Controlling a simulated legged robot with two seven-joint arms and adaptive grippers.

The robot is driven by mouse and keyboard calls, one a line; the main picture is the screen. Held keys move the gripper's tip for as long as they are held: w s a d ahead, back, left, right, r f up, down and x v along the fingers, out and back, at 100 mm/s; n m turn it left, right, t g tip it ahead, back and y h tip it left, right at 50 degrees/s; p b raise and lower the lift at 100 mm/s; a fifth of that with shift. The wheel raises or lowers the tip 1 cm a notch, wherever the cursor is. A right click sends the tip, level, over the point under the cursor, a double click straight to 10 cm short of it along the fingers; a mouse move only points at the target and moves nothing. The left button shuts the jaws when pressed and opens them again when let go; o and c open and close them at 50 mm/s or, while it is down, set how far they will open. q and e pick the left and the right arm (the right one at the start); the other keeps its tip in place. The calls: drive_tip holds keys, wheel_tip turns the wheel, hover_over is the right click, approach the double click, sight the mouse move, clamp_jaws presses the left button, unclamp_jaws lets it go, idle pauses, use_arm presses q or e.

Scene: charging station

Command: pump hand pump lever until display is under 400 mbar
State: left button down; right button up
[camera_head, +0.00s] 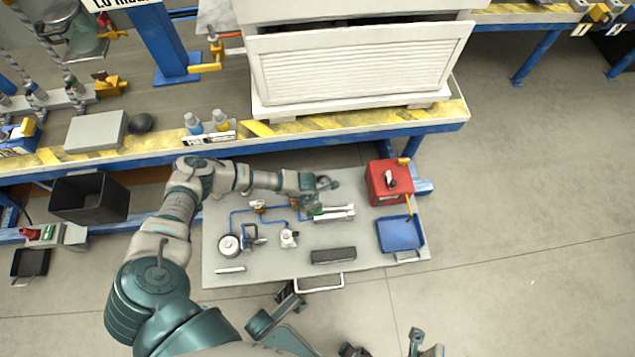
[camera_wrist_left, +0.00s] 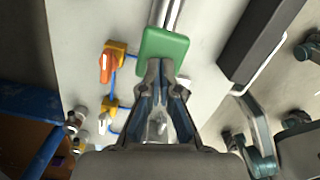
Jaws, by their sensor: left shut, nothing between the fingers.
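The hand pump lever's green grip (camera_wrist_left: 163,53) sits on a metal rod in the wrist view. In the head view the green grip (camera_head: 316,212) is at the left end of the silver pump (camera_head: 338,213), on the grey board (camera_head: 290,270). My left gripper (camera_wrist_left: 160,68) is shut and empty, its fingertips right at the near edge of the green grip; I cannot tell whether they touch it. In the head view the left gripper (camera_head: 311,203) is over the pump. A round white gauge (camera_head: 228,244) is at the board's left; no reading is legible.
A red box (camera_head: 388,182) and a blue tray (camera_head: 402,234) are at the board's right. A dark bar (camera_head: 333,255) lies in front of the pump. Orange and yellow valves (camera_wrist_left: 113,62) with blue tubing are left of the grip. A workbench edge (camera_head: 345,133) runs behind.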

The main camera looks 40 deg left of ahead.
use_arm(q)
drive_tip(key=shift+r, duration=0.1)
drive_tip(key=shift+f, duration=0.4)
wheel_tip(320, 180, down, 4)
drive_tip(key=shift+r+b, duration=0.1)
drive_tip(key=shift+b, duration=0.95)
drive_tip(key=shift+r, duration=0.2)
drive_tip(key=shift+s+r+p, duration=0.1)
drive_tip(key=shift+r+p, duration=0.15)
drive_tip(key=shift+p, duration=0.15)
drive_tip(key=shift+s+a+r+p, duration=0.5)
drive_tip(key=shift+s+p, duration=0.2)
drive_tip(key=shift+p, duration=0.2)
wheel_tip(320, 180, up, 11)
drive_tip(key=s, duration=0.2)
drive_tip(key=shift+a+r, duration=0.15)
drive_tip(key=shift+a, duration=0.25)
